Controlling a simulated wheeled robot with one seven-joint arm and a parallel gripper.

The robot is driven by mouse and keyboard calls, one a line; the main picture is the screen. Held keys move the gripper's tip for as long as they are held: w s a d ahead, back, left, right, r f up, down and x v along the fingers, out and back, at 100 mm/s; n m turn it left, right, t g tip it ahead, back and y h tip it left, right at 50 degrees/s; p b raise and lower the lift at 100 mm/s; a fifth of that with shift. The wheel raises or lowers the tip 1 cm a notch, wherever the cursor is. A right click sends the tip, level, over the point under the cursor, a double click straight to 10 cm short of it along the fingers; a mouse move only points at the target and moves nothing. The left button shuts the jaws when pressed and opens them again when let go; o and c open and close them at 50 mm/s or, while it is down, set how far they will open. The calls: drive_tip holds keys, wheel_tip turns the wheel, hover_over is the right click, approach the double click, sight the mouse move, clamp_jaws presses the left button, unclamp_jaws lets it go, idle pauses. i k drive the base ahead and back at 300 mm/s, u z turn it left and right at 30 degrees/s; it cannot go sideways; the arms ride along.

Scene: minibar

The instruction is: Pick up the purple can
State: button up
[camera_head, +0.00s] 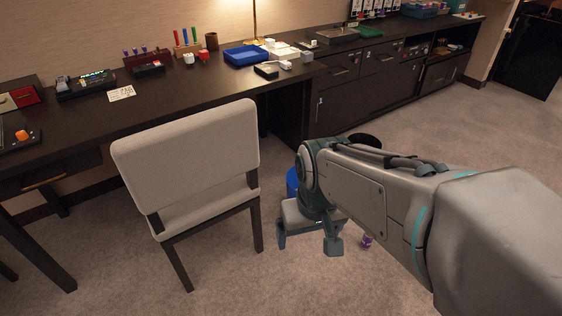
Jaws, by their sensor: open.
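A small purple can (367,241) lies or stands on the carpet, partly hidden behind my arm; I cannot tell which way it is turned. My gripper (308,246) is open and empty, pointing down over the floor. It is to the left of the can in the picture and apart from it.
A beige chair (190,160) stands left of my gripper, in front of a long dark desk (200,88) with several small items. A blue bin (292,182) and a dark round object (365,140) are partly hidden behind my arm. Low cabinets (365,88) line the wall; carpet at right is clear.

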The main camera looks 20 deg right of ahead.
sight(366, 241)
drive_tip(key=z, duration=1.2)
drive_tip(key=k, duration=0.55)
drive_tip(key=u, duration=0.65)
drive_tip(key=i, duration=1.3)
drive_tip(key=z, duration=0.85)
drive_tip(key=i, duration=0.7)
drive_tip(key=z, duration=0.9)
